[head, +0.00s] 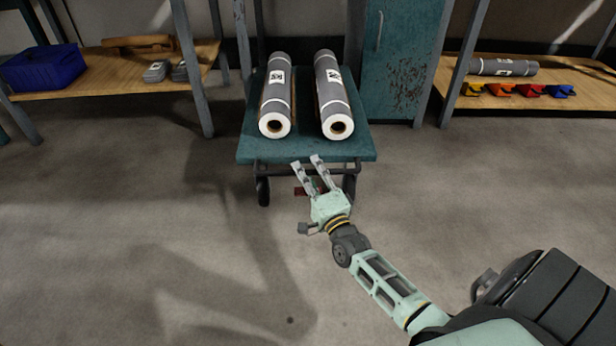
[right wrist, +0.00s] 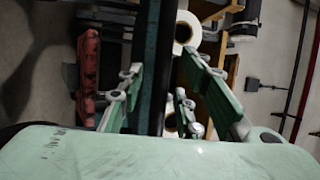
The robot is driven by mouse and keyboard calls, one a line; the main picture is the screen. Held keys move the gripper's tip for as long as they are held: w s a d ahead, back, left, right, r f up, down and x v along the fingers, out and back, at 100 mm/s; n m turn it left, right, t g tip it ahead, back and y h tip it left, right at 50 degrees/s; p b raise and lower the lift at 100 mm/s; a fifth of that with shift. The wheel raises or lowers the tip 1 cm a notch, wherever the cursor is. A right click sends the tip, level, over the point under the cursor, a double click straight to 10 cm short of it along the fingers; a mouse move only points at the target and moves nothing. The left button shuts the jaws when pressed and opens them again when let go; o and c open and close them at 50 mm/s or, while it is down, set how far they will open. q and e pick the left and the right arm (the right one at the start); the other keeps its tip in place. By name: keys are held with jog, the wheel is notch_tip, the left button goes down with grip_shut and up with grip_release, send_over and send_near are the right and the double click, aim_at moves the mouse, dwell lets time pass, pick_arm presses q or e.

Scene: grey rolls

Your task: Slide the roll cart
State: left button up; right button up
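The roll cart (head: 250,151) has a flat teal deck on dark wheels. Two grey rolls (head: 276,92) (head: 333,90) with white bands and labels lie side by side on it, ends facing me. My right gripper (head: 306,160) is at the front edge of the deck, near its middle, with fingers spread. In the right wrist view the gripper (right wrist: 160,85) is open, and the cart's dark edge (right wrist: 153,60) runs upright between the fingers. I cannot tell whether they touch it. A white roll end (right wrist: 187,27) shows beyond. My left gripper is not in view.
A wooden shelf with a blue bin (head: 42,68) stands left of the cart. A teal cabinet (head: 398,60) stands close behind right. Another shelf (head: 550,98) holds a grey roll and several coloured items. The floor in front is clear.

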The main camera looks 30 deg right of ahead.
jog(key=shift+w, duration=0.1)
grip_shut()
dwell(0.3)
